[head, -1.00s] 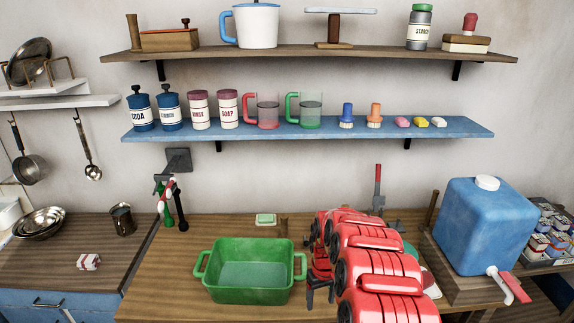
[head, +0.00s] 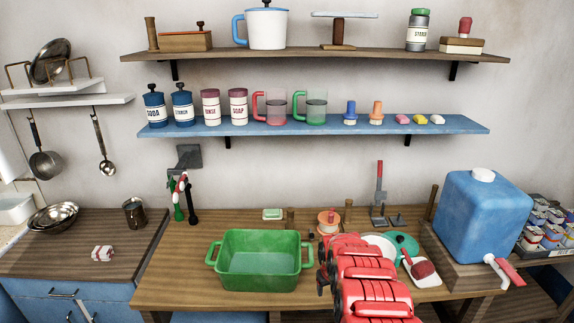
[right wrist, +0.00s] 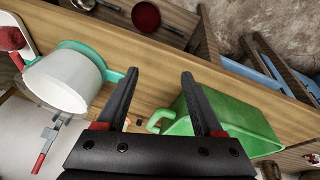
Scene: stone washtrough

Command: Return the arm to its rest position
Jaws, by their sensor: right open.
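My right arm (head: 365,285) is red and reaches in from the bottom of the head view, over the counter just right of the green tub (head: 260,268). Its gripper is mostly hidden there behind the arm links. In the right wrist view my right gripper (right wrist: 158,76) shows two dark fingers spread apart with nothing between them. The green tub (right wrist: 235,120) lies to the right of the fingers in that view, and a white pot with a teal rim (right wrist: 68,82) lies to the left. My left gripper is not in view.
A blue water container (head: 480,220) with a tap stands on the right. A red brush (head: 422,268) lies near the teal-rimmed ware. A blue shelf (head: 330,128) with jars and cups is above. The wooden counter (head: 165,285) is bare left of the tub.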

